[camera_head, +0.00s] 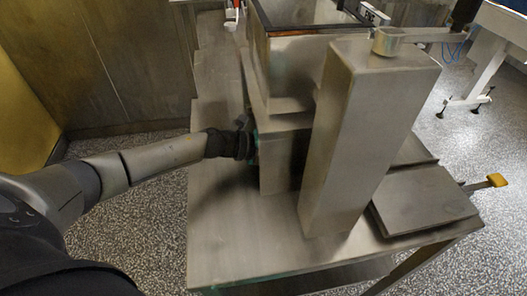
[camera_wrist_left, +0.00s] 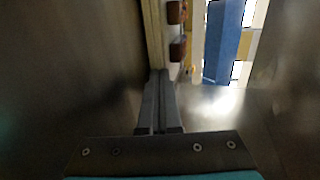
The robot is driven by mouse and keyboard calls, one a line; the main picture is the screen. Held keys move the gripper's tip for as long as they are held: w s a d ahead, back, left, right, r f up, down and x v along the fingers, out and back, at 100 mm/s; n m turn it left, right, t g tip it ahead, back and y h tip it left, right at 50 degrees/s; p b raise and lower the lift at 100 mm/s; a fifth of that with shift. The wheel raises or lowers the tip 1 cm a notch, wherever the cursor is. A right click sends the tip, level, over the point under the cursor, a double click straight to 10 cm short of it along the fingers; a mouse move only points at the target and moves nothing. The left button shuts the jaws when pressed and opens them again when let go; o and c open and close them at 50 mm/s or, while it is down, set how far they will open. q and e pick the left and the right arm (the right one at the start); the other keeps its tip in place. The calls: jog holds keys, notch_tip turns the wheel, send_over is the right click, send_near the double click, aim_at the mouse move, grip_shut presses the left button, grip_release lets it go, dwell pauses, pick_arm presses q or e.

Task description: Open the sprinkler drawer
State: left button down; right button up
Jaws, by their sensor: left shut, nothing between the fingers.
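My left arm comes in from the left in the head view. Its dark gripper (camera_head: 246,138) is up against the left side of the steel machine (camera_head: 285,150), and its fingertips are partly hidden there. In the left wrist view the two fingers (camera_wrist_left: 160,78) are together, with nothing seen between them. A dark metal surface (camera_wrist_left: 70,70) fills the left of that view. I cannot make out the sprinkler drawer for certain in either view. Whether the fingers touch the machine is not clear. My right gripper is not in view.
A steel column (camera_head: 355,140) stands in front of the machine on the steel table (camera_head: 240,245). A flat steel plate (camera_head: 425,200) and a yellow-ended handle (camera_head: 497,180) are at the right. The table's front left is clear.

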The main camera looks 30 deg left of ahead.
pick_arm(q)
jog(key=w+d, duration=0.4)
jog(key=d, duration=0.1)
jog(key=w+d, duration=0.1)
jog(key=d, duration=0.1)
jog(key=shift+w+d, duration=0.3)
jog(key=shift+w, duration=0.1)
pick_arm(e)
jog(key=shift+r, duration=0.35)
pick_arm(q)
jog(key=shift+a, duration=0.1)
